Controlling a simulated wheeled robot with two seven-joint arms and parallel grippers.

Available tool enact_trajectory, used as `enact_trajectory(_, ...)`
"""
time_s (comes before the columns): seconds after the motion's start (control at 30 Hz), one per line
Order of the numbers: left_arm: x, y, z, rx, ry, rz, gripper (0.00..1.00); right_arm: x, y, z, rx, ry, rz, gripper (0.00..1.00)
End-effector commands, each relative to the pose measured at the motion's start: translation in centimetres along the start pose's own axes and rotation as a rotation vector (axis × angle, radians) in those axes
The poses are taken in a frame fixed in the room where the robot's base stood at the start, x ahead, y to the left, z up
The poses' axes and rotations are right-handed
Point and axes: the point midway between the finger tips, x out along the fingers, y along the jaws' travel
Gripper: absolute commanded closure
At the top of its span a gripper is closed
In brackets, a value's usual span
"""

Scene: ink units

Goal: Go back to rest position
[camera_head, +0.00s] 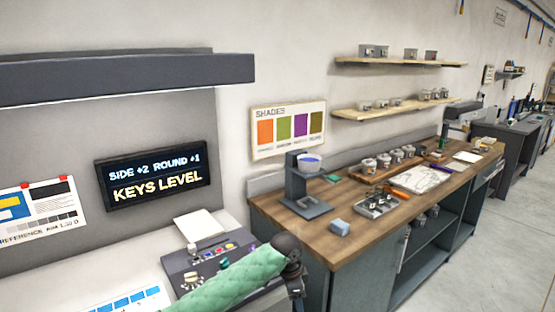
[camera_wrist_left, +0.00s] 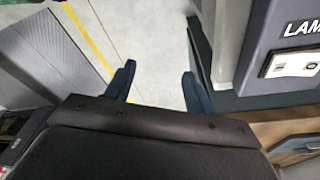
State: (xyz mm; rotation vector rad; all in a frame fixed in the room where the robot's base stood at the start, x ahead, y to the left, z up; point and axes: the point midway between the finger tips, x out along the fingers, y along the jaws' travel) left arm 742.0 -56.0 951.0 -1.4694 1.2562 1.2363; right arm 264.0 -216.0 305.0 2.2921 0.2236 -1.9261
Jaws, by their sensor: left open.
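My left gripper (camera_wrist_left: 159,72) shows in the left wrist view with its two dark blue fingers spread apart. Nothing is between them. Pale floor with a yellow line lies beyond the fingertips. In the head view, one of my arms in a green quilted sleeve (camera_head: 228,279) reaches up from the bottom edge to a black joint, in front of a dark control panel. No gripper shows in the head view. My right gripper is in neither view.
A lit sign (camera_head: 155,176) reads "SIDE +2 ROUND +1 KEYS LEVEL". In the left wrist view, a grey "LAM..." unit (camera_wrist_left: 285,35) stands close at right. Open floor (camera_head: 475,250) lies farther right.

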Motion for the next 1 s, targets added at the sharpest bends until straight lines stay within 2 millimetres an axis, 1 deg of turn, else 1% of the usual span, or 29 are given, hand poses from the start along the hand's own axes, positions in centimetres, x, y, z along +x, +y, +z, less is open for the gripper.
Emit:
enact_trajectory(0.03, 0.9, 1.3, 0.0, -0.012, 0.02, 0.006, 0.46, -0.1, 0.2, -0.1, -0.001, 0.002, 0.002, 1.0)
enact_trajectory(0.1, 1.7, 2.7, 0.1, -0.033, 0.045, 0.004, 0.46, -0.1, 0.3, -0.3, -0.001, 0.004, 0.003, 1.0)
enact_trajectory(0.27, 3.4, 5.6, 0.7, -0.092, 0.101, -0.002, 0.46, -0.2, 0.0, -0.6, 0.001, 0.009, 0.0, 1.0)
enact_trajectory(0.47, 5.0, 9.1, 2.0, -0.184, 0.165, -0.012, 0.46, -0.3, -0.8, -0.8, 0.005, 0.011, -0.007, 1.0)
enact_trajectory(0.67, 6.2, 12.2, 4.1, -0.293, 0.217, -0.027, 0.46, -0.2, -1.3, -0.7, 0.008, 0.009, -0.012, 1.0)
enact_trajectory(0.77, 6.7, 13.7, 5.5, -0.354, 0.237, -0.037, 0.46, -0.1, -1.3, -0.5, 0.008, 0.006, -0.013, 1.0)
enact_trajectory(1.0, 7.5, 17.2, 9.6, -0.513, 0.27, -0.068, 0.46, -0.1, -0.8, -0.3, 0.005, 0.003, -0.008, 1.0)
